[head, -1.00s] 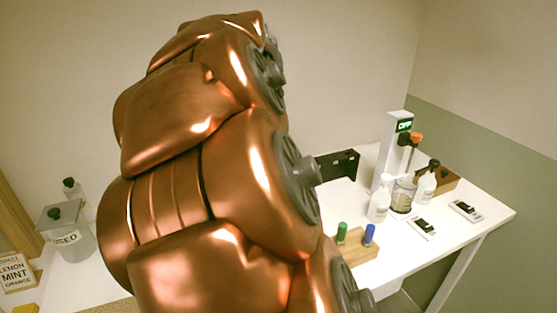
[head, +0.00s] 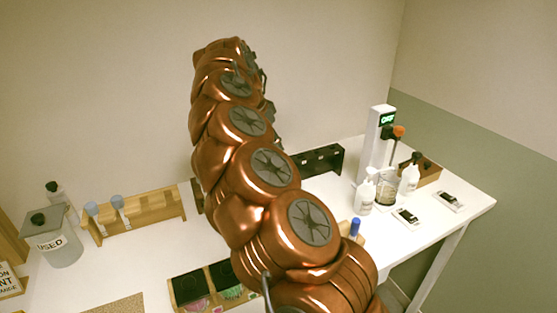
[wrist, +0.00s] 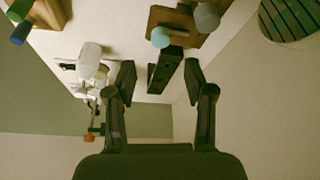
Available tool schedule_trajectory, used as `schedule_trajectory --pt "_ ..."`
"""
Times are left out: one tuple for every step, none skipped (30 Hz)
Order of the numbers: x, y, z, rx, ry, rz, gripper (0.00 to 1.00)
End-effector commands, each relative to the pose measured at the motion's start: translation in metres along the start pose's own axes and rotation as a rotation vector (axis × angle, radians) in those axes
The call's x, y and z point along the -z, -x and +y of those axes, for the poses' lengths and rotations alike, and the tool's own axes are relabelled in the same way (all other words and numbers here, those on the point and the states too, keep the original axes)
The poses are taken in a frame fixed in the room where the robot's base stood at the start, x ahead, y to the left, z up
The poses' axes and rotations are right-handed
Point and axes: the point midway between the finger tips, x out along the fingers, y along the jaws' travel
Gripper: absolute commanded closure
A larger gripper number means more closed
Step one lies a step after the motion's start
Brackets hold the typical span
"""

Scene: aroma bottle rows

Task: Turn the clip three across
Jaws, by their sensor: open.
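My gripper (wrist: 158,80) is open and empty in the wrist view, its two dark fingers apart. A black slotted holder (wrist: 165,70) shows between and beyond the fingertips; I cannot tell its distance. It also stands at the back of the table in the head view (head: 320,160). No part is clearly readable as the clip. Two small white plates with black pieces on them, the nearer one (head: 406,218) and the farther one (head: 449,201), lie at the table's right. In the head view my arm hides the middle of the table, and I cannot make out the gripper.
A wooden rack (head: 160,213) holds blue-capped vials. A stand with a green display (head: 380,145), white bottles (head: 364,197) and a beaker (head: 386,190) crowd the right. A "USED" jar (head: 52,245) stands left. A dark-panelled tray (head: 206,287) lies in front, partly behind my arm.

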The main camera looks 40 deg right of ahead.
Motion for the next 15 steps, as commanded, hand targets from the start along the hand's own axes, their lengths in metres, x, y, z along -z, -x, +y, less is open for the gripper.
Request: schedule_trajectory --pt "0.001 -0.003 -0.001 -0.002 -0.002 -0.001 0.47" --pt "0.001 -0.004 -0.001 -0.003 -0.002 -0.001 0.47" --pt "0.001 -0.007 -0.001 -0.004 -0.003 -0.001 0.47" --pt "0.001 -0.009 -0.001 -0.004 -0.003 -0.001 0.47" --pt "0.001 -0.012 -0.001 -0.003 -0.003 -0.001 0.47" --pt "0.001 -0.016 -0.001 -0.003 -0.004 -0.001 0.47" --pt "0.001 -0.020 0.000 -0.004 -0.004 0.000 0.47" --pt "0.001 -0.024 0.000 -0.005 -0.005 0.000 0.47" --pt "0.001 -0.030 0.001 -0.007 -0.005 0.000 0.47" --pt "0.001 -0.034 0.000 -0.006 -0.003 0.000 0.47" --pt "0.001 -0.038 0.000 -0.004 -0.003 0.000 0.47" --pt "0.002 -0.044 -0.001 -0.003 -0.002 0.002 0.47" --pt "0.002 -0.048 -0.001 -0.003 -0.002 0.002 0.47" --pt "0.001 -0.053 0.000 -0.004 -0.002 0.002 0.47" --pt "0.001 -0.057 0.000 -0.004 -0.003 0.001 0.47"
